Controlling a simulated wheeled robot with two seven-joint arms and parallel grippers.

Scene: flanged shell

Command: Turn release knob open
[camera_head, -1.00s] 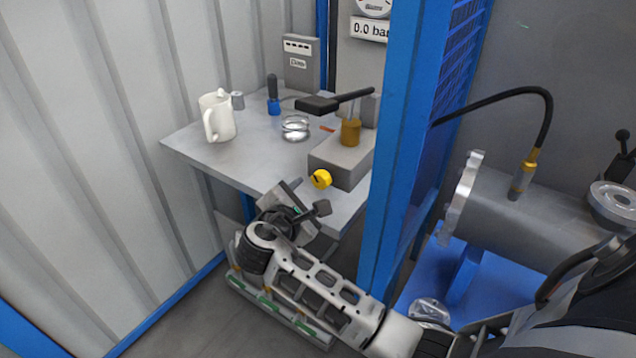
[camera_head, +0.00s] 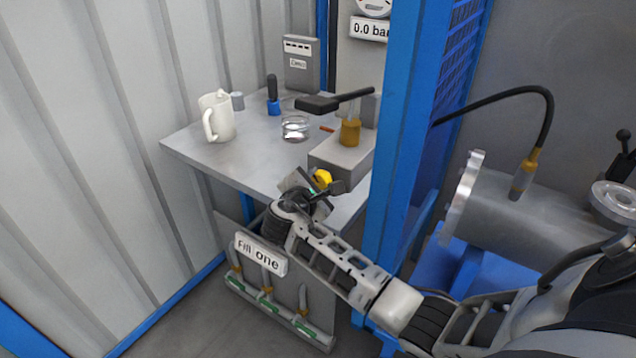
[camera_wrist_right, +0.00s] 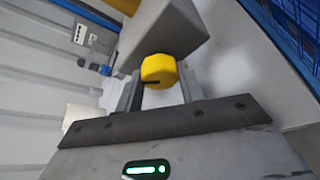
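The yellow release knob (camera_head: 322,177) sits on the front of the grey pump block (camera_head: 341,158) on the bench. My right gripper (camera_head: 316,188) is at the knob, with its fingers on either side. In the right wrist view the knob (camera_wrist_right: 159,70) shows between the two open fingers (camera_wrist_right: 160,92), with a dark slot at its lower left. A narrow gap seems to show on each side, but contact cannot be told for sure. My left gripper is not in view.
A white mug (camera_head: 218,117), a glass dish (camera_head: 295,128) and a blue-based tool (camera_head: 273,98) stand on the bench (camera_head: 240,165). A blue post (camera_head: 398,150) stands close to the right.

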